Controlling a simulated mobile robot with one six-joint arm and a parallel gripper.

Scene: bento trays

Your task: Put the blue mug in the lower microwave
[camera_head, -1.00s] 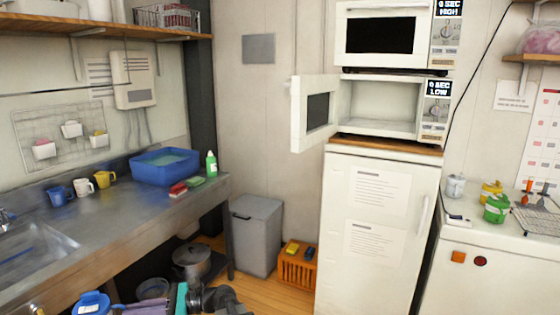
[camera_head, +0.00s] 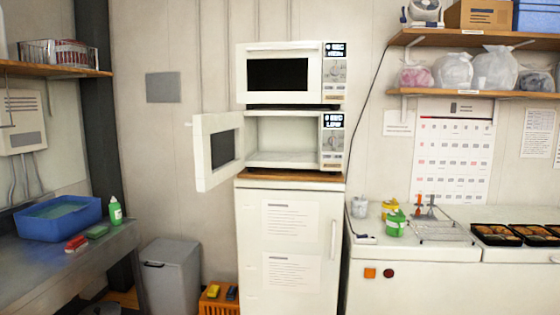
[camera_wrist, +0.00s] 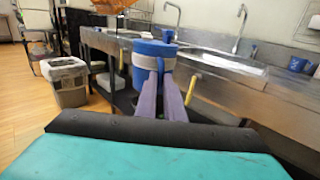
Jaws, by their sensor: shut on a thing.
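In the wrist view, my gripper (camera_wrist: 155,68) is shut on a blue mug (camera_wrist: 153,48), which shows above the purple fingers with a pale grey band across its side. The held mug is clear of the counter. The lower microwave (camera_head: 333,160) stands on a wooden board on the white fridge in the head view. Its door (camera_head: 217,150) is swung open to the left, and the cavity looks empty. My gripper and the held mug are outside the head view.
The upper microwave (camera_head: 252,75) sits above, door shut. A grey bin (camera_head: 170,275) and an orange crate (camera_head: 213,303) stand left of the fridge (camera_head: 258,235). A white worktop (camera_head: 415,250) is on the right. Another blue mug (camera_wrist: 298,62) stands on the sink counter.

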